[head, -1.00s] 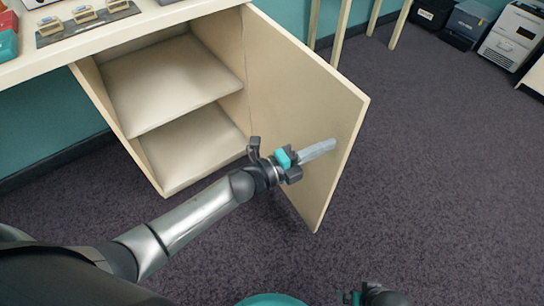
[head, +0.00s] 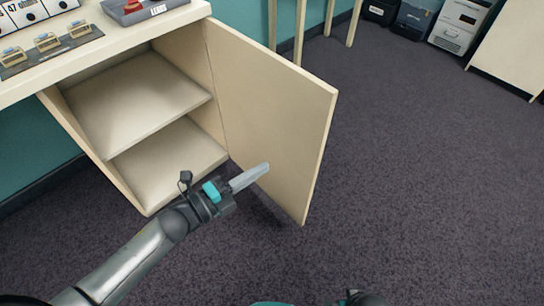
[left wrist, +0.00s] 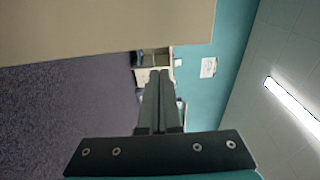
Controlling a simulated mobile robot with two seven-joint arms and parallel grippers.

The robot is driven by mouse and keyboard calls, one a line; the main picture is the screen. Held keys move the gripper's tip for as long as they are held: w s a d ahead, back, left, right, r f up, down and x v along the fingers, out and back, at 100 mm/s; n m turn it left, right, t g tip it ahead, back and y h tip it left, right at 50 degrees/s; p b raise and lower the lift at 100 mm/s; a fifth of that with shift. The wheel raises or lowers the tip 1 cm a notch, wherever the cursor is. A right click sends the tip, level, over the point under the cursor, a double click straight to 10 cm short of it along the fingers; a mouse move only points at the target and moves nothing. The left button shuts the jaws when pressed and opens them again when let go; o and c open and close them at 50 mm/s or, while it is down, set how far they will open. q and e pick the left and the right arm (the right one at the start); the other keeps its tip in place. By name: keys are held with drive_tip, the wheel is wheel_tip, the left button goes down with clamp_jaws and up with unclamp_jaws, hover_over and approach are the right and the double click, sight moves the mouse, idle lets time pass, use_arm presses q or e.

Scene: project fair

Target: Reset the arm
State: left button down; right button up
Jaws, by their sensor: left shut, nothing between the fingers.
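My left gripper (head: 264,168) is shut and empty, and its arm comes in from the lower left. It shows in front of the open cabinet door (head: 275,115), over the door's lower part in the head view. Whether it touches the door cannot be told there. In the left wrist view the two gripper fingers (left wrist: 159,75) lie together with nothing between them, and a beige panel fills the upper left. A dark part of my right gripper or wrist (head: 362,298) shows at the bottom edge of the head view; its fingers cannot be made out.
The open cabinet (head: 140,105) has two empty shelf levels. The counter above holds a grey tray (head: 150,11) and a dark strip with several small latch-like pieces (head: 47,42). Boxes (head: 415,18) stand at the back right. The carpet (head: 420,170) right of the door is clear.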

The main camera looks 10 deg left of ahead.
use_arm(q)
drive_tip(key=shift+v, duration=0.85)
use_arm(e)
drive_tip(key=shift+d+f, duration=0.15)
drive_tip(key=shift+f, duration=0.15)
use_arm(q)
drive_tip(key=shift+f, duration=0.1)
